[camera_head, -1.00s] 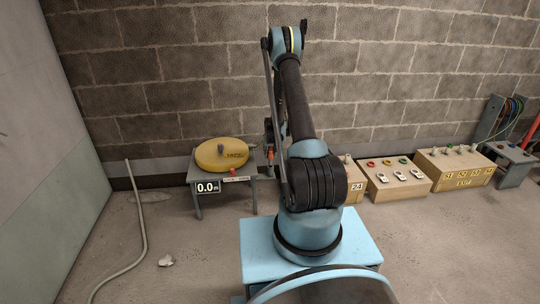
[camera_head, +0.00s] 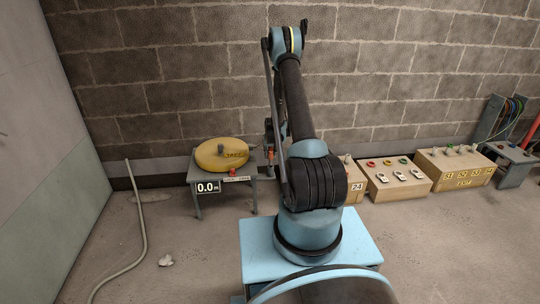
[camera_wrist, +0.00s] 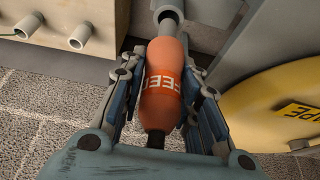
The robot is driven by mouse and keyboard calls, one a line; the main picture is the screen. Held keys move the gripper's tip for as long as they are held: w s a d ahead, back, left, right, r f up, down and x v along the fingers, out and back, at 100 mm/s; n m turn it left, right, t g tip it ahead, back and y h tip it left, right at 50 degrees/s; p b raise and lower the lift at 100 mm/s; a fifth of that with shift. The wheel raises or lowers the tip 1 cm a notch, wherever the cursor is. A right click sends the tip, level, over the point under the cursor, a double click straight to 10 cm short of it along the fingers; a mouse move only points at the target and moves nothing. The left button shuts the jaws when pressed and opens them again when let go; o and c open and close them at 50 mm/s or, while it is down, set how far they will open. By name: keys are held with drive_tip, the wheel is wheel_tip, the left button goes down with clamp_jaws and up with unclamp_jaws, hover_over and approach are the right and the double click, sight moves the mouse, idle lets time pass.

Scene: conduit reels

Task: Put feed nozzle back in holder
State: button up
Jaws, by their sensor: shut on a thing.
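In the wrist view, my gripper (camera_wrist: 168,100) is shut on the feed nozzle (camera_wrist: 163,85), an orange, rounded body with "FEED" printed on it. The nozzle lies lengthwise between the two jaws. Its far end meets a grey round tube (camera_wrist: 168,20); I cannot tell whether this tube is part of the nozzle or of the holder, or how deep anything sits. In the head view, a small orange patch (camera_head: 271,155) shows beside the reel table, left of my arm. My arm hides most of my gripper there.
A yellow reel (camera_head: 212,162) lies on a grey table with a "0.0" display (camera_head: 207,188). In the wrist view, the reel (camera_wrist: 285,105) is close on the right and a box with grey pegs (camera_wrist: 55,30) is at upper left. A loose hose (camera_head: 140,230) lies on the floor.

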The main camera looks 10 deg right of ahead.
sight(270, 160)
drive_tip(key=shift+f, duration=2.9)
drive_tip(key=o, duration=1.2)
drive_tip(key=shift+c, duration=0.2)
drive_tip(key=o, duration=0.5)
drive_tip(key=shift+r, duration=5)
